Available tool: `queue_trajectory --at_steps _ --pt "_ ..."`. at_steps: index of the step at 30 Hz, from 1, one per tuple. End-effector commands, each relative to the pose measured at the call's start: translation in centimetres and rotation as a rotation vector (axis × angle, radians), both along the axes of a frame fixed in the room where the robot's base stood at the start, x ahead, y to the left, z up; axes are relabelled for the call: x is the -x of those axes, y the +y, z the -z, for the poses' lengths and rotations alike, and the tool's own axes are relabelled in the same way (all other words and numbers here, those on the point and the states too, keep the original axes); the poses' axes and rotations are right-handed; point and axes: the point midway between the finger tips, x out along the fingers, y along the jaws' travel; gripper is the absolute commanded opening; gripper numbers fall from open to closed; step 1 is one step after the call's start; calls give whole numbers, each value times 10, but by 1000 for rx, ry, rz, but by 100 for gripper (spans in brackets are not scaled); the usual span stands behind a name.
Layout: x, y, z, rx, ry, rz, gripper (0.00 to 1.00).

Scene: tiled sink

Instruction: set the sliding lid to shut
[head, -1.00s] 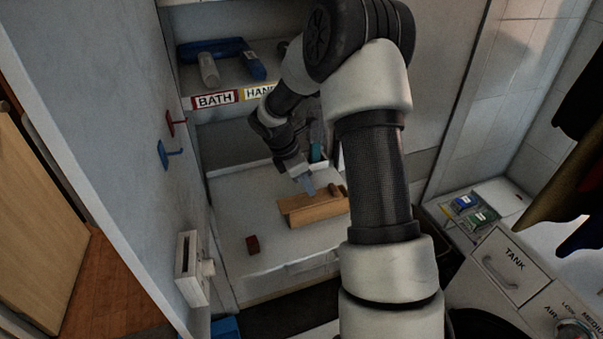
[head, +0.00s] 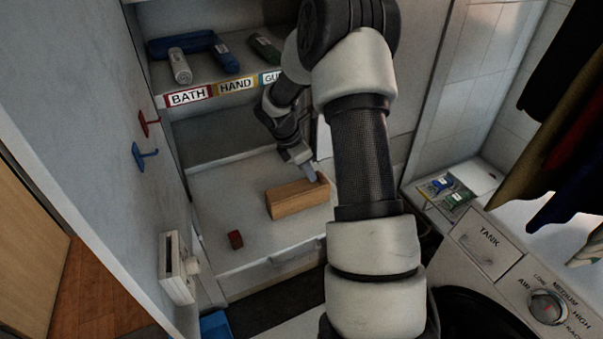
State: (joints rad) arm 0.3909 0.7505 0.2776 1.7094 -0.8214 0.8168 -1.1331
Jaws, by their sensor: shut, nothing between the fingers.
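The wooden box (head: 300,204) sits on the white counter in the recess. Its sliding lid (head: 290,188) forms the top and looks nearly in line with the box; I cannot tell whether any gap is left at its right end. A small brown knob (head: 322,178) shows at the lid's right end. My gripper (head: 310,174) is shut and empty, pointing down at the right end of the lid, close to the knob. I cannot tell whether the fingertips touch it. My arm hides part of the area to the right.
A small dark red block (head: 235,239) lies on the counter (head: 225,205) left of the box. A shelf above holds bottles (head: 180,66) over BATH and HAND labels (head: 188,96). Red and blue hooks (head: 145,155) stick out from the left wall. A washing machine (head: 500,260) stands at right.

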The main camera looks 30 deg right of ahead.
Motion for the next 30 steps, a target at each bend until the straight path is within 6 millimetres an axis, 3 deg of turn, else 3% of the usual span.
queue_trajectory --at_steps 12,20,30 --pt "0 -3 0 0 0 -2 0" --pt "-2 31 0 0 0 -2 0" --pt "-3 56 -71 1 -5 2 0"
